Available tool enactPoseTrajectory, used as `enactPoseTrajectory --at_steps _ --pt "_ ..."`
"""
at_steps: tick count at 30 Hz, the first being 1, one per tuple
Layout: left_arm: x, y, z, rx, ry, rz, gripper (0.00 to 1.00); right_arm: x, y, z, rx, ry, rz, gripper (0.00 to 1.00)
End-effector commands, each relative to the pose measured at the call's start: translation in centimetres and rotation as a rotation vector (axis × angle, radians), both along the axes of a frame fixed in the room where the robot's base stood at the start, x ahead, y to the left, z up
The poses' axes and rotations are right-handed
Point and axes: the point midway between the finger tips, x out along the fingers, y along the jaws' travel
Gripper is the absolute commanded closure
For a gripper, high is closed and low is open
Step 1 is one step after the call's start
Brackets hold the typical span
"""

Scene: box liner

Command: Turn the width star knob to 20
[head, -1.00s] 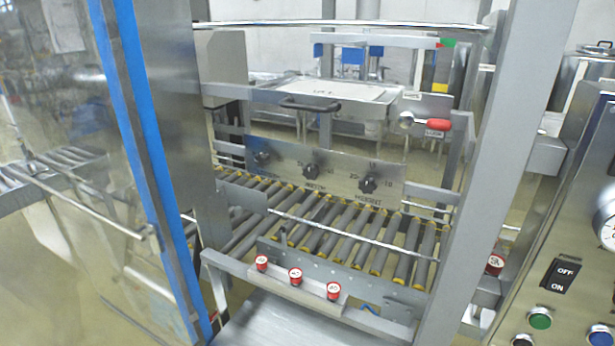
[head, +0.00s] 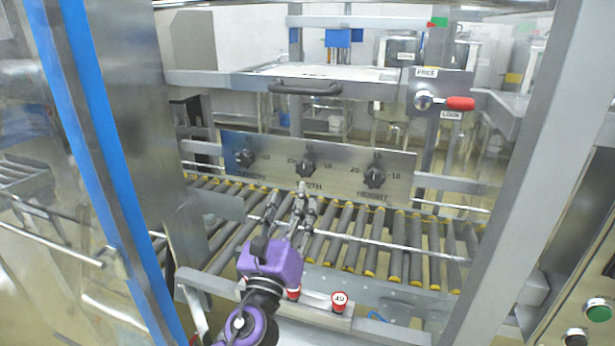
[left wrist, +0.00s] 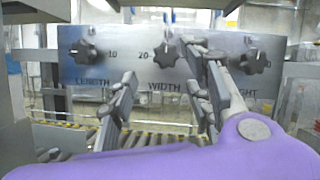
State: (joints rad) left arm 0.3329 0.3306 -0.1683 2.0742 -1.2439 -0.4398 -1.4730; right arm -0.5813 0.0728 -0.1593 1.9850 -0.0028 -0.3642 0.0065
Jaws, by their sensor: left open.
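The width star knob (head: 304,167) is black and is the middle one of three on a metal panel (head: 340,152). In the left wrist view the width knob (left wrist: 166,56) sits above the word WIDTH, with 20 printed at its left. Its exact pointer setting is too small to read. My left gripper (head: 303,198), with a purple body, is below and in front of this knob, apart from it. In the left wrist view its open fingers (left wrist: 168,82) stand either side of the knob's line, with nothing between them. My right gripper is not in view.
The length knob (head: 244,158) is on the left of the panel and the height knob (head: 374,176) on the right. A roller conveyor (head: 380,240) runs below. A thin metal rod (head: 370,243) crosses above the rollers. A red-tipped lock lever (head: 459,103) is at upper right.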

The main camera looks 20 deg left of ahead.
Motion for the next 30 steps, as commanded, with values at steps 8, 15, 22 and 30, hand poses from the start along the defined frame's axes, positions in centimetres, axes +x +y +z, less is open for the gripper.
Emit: enactPoseTrajectory --at_steps 8,15,22,30 --pt "2.5 0.1 1.4 0.035 -0.001 0.014 0.54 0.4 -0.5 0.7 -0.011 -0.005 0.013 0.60" --pt "5.9 0.3 2.6 0.032 0.002 0.012 0.54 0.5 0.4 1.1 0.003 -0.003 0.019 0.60" --pt "7.2 0.4 2.8 0.032 0.006 0.012 0.54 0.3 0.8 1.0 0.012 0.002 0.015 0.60" --pt "7.3 0.4 2.8 0.030 0.006 0.012 0.61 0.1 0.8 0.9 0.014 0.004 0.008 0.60"
